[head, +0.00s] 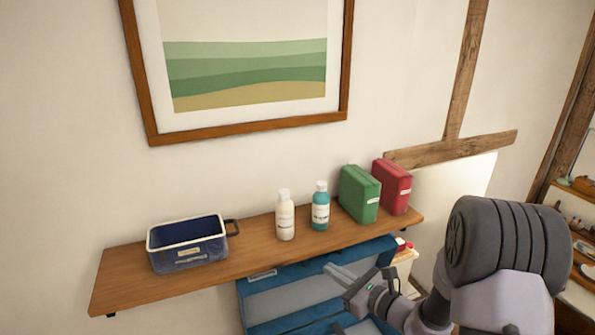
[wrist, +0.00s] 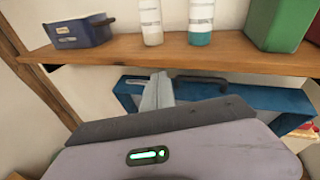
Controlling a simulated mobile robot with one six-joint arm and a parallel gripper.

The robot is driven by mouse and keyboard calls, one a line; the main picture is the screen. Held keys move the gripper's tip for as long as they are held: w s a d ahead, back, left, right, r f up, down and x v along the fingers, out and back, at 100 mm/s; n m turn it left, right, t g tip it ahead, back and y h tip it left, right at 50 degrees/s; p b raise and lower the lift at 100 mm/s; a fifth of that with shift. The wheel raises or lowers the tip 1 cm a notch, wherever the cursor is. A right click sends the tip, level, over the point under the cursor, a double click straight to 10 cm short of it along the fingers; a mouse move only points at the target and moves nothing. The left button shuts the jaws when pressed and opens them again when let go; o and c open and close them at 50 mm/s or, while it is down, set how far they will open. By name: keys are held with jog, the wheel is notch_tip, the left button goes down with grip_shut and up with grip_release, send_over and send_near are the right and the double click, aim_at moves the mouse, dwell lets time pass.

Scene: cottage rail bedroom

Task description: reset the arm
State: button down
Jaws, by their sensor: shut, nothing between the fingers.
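My gripper (head: 342,274) is shut and empty in the head view, in front of and a little below the wooden shelf's front edge. My arm reaches in from the lower right. In the wrist view the closed fingers of my gripper (wrist: 157,92) point up toward the shelf, in front of a blue case. No object is held.
A wooden shelf (head: 130,282) holds a blue bin (head: 188,255), a white bottle (head: 285,220), a teal bottle (head: 320,212), a green case (head: 357,196) and a red case (head: 393,187). A blue drawer unit (head: 258,316) stands below. A framed picture (head: 240,128) hangs above.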

jog(key=s+a+r+n+g+y+b, duration=0.1)
jog(key=s+a+r+n+g+b, duration=0.15)
jog(key=s+a+n+g, duration=0.3)
jog(key=s+a+r+n+g+y+b, duration=0.1)
jog(key=s+a+r+n+g+y, duration=0.15)
jog(key=s+a+n, duration=0.4)
jog(key=s+a+n+g+h+b, duration=0.1)
jog(key=s+n+g+h+b, duration=0.15)
jog(key=s, duration=0.65)
jog(key=s+d+f+n+t+h+b, duration=0.2)
jog(key=s+d+n+t+h+b, duration=0.1)
jog(key=s+d+n+h, duration=0.5)
jog(key=shift+s+d, duration=0.9)
jog(key=shift+d, duration=0.05)
jog(key=shift+n, duration=0.25)
